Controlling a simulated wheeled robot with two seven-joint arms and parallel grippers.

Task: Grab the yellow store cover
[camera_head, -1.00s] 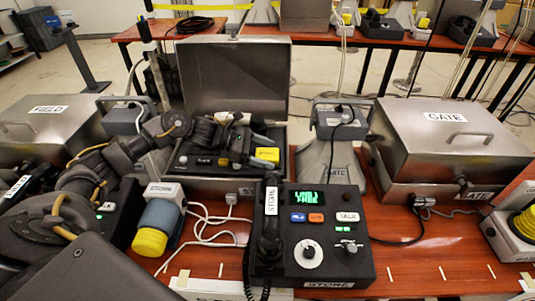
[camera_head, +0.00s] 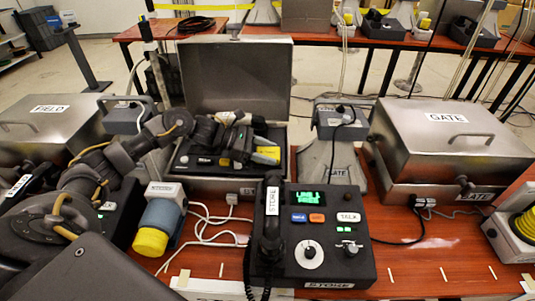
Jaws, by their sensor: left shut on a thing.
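The yellow cover (camera_head: 267,160) shows as a small yellow patch inside the open metal case (camera_head: 240,72), at the right of the dark panel there. My left gripper (camera_head: 264,150) reaches in from the left over the case and is shut on the yellow cover. Its fingers hide much of the cover. I cannot tell whether the cover is lifted off the panel. My right gripper is not in view.
The STORE phone console (camera_head: 325,250) with its handset (camera_head: 271,220) stands in front of the case. A blue cylinder with a yellow end (camera_head: 151,241) lies to its left. The closed GATE case (camera_head: 445,140) is at the right, the FIELD case (camera_head: 45,125) at the left.

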